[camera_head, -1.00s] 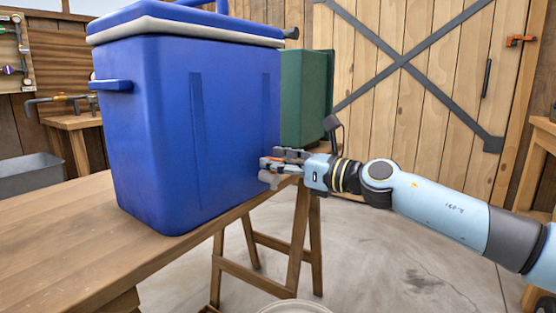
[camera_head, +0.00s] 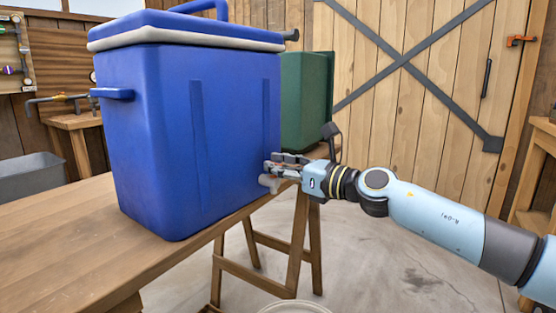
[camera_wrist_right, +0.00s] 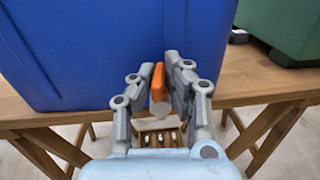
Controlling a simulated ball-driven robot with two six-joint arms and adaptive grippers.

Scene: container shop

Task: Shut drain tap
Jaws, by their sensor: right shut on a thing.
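A blue cooler (camera_head: 165,140) with a white-rimmed lid stands on a wooden table. The drain tap is low on its right side, with a pale grey spout (camera_head: 268,181). In the right wrist view the tap's orange lever (camera_wrist_right: 158,80) points up between the fingers, above the pale tap body (camera_wrist_right: 160,109). My right gripper (camera_head: 275,165) is shut on the orange lever, beside the cooler wall; it also shows in the right wrist view (camera_wrist_right: 157,85). In the head view the fingers mostly hide the lever. My left gripper is not in view.
The wooden table's bare top (camera_head: 70,235) lies at the left, its trestle legs below. A green container (camera_head: 305,100) stands behind the cooler. A pale round rim (camera_head: 295,307) shows at the bottom edge. A grey tub (camera_head: 30,177) is at the left. The floor at right is open.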

